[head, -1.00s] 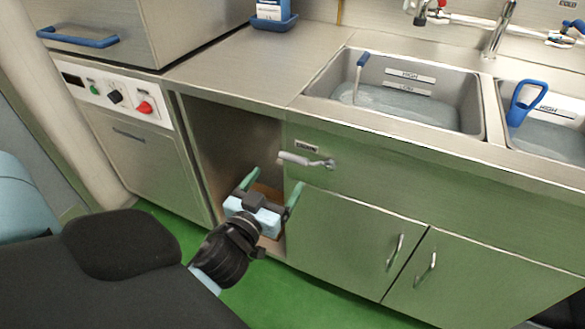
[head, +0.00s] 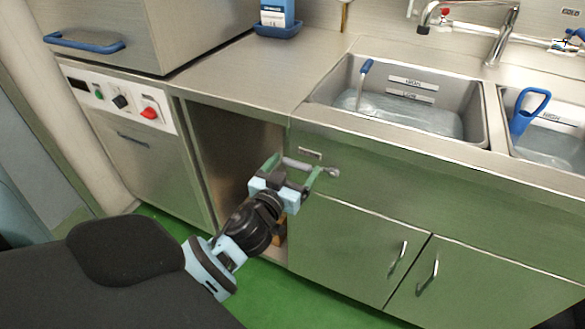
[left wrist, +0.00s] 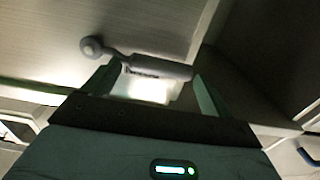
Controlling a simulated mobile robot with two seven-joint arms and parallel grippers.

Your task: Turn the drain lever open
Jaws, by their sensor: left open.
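The drain lever (head: 301,164) is a grey handle on a short arm, mounted on the front panel under the left sink. It lies roughly level, its free end pointing left and its pivot at the right. My left gripper (head: 293,169) is open at the lever, one green finger near each end of the handle. In the left wrist view the lever (left wrist: 160,69) runs across the gap between the fingertips (left wrist: 156,72), with the pivot at upper left. Whether the fingers touch it, I cannot tell. My right gripper is out of view.
Left of the lever is an open cabinet bay (head: 232,150). Cupboard doors with handles (head: 398,258) are below right. The left sink (head: 405,112) above holds water. A control panel with a red knob (head: 149,113) is at the left. The green floor (head: 305,300) is clear in front.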

